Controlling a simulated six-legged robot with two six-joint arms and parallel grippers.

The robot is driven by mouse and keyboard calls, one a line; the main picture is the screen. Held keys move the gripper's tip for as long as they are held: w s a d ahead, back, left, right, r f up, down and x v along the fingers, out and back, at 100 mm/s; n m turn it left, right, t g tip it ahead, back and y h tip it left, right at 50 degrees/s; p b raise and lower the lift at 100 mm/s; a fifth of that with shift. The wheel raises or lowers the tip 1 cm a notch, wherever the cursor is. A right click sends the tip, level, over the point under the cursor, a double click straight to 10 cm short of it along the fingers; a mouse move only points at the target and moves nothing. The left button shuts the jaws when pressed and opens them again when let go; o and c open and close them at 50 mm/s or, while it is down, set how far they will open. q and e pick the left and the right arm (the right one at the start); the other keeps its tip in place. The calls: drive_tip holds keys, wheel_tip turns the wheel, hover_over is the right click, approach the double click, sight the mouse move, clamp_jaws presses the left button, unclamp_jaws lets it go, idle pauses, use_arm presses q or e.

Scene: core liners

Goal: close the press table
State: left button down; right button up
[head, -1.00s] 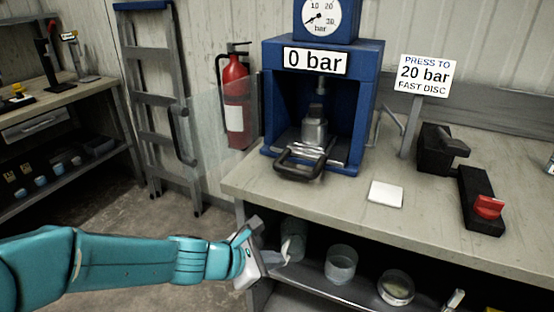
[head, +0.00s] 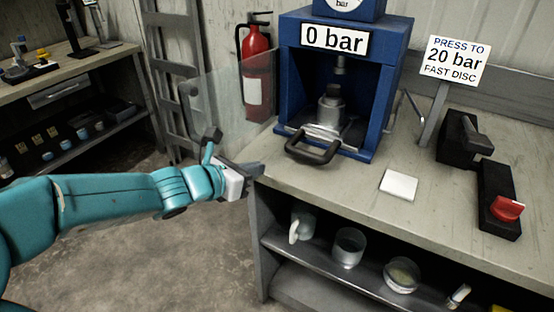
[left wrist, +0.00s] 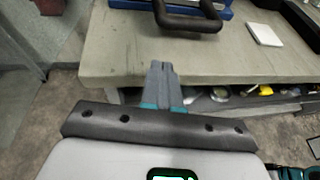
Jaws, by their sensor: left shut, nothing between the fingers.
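The blue press (head: 388,90) stands on the bench, its gauge sign reading 0 bar. Its press table (head: 350,134) sticks out at the front, with a black loop handle (head: 312,148) overhanging toward me. A metal cylinder (head: 330,112) stands on the table inside the frame. The handle also shows at the top of the left wrist view (left wrist: 188,24). My left gripper (head: 254,170) is shut and empty at the bench's front left corner, left of and nearer than the handle, not touching it. Its shut fingers (left wrist: 160,72) point at the bench edge. My right gripper is out of view.
A clear guard panel (head: 222,100) stands open left of the press. A white pad (head: 398,185), a black lever block (head: 462,140) and a red-knobbed switch box (head: 500,205) lie to the right. Several cups stand on the shelf (head: 318,262) below. Bench (head: 345,190) space before the press is clear.

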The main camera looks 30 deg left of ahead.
sight(286, 145)
use_arm(q)
drive_tip(key=w, duration=0.2)
drive_tip(key=w+d, duration=0.1)
drive_tip(key=w, duration=0.3)
drive_tip(key=shift+d+f, duration=0.3)
drive_tip(key=shift+f, duration=0.05)
drive_tip(key=shift+w+d, duration=0.1)
drive_tip(key=shift+w, duration=0.5)
drive_tip(key=shift+r, duration=0.1)
drive_tip(key=w+p, duration=0.1)
drive_tip(key=w, duration=0.3)
drive_tip(key=shift+w+d, duration=0.1)
drive_tip(key=shift+w, duration=0.1)
drive_tip(key=shift+r, duration=0.1)
